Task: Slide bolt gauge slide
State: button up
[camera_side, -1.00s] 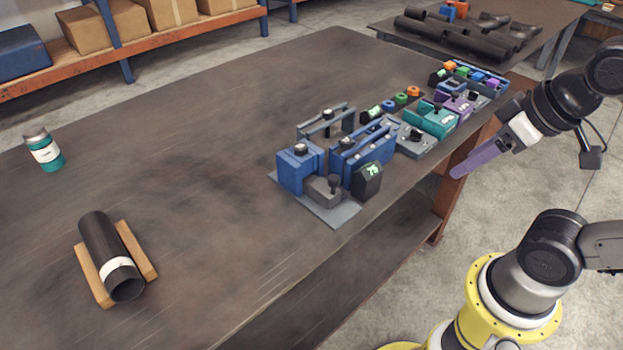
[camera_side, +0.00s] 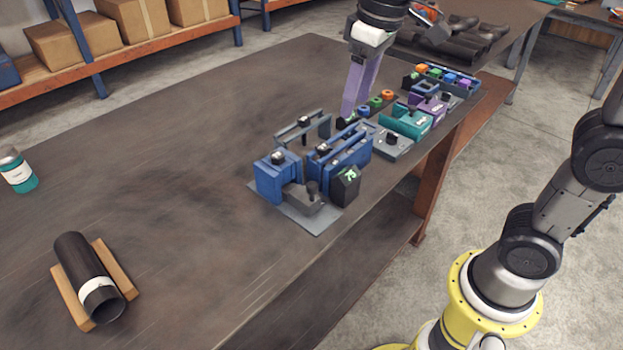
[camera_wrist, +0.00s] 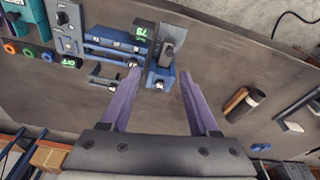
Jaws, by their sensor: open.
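A gauge fixture stands on a grey plate (camera_side: 318,224) on the bench. It has a blue block (camera_side: 277,182), a blue railed body (camera_side: 340,157), a grey piece with a black knob (camera_side: 304,199) and a black readout (camera_side: 346,187) with green digits. A grey bar with a dark knob (camera_side: 303,128) stands behind. I cannot tell which part is the bolt gauge slide. My gripper (camera_side: 350,116), with purple fingers, is open and empty above the bench behind the fixture. In the wrist view its fingertips (camera_wrist: 160,76) straddle the blue block from above; contact is not visible.
Grey, teal (camera_side: 408,122) and purple (camera_side: 428,105) gauge units and coloured rings (camera_side: 376,101) line the bench to the right. A dark pipe (camera_side: 88,272) lies on a wooden cradle at front left. A teal jar (camera_side: 17,172) stands far left. The bench's middle left is clear.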

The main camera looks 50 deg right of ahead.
jog(key=n+g, duration=0.1)
jog(key=g, duration=0.1)
send_over(312, 184)
notch_tip(312, 184, down, 5)
notch_tip(312, 184, down, 15)
grip_shut()
dwell(0.4)
dwell(1.1)
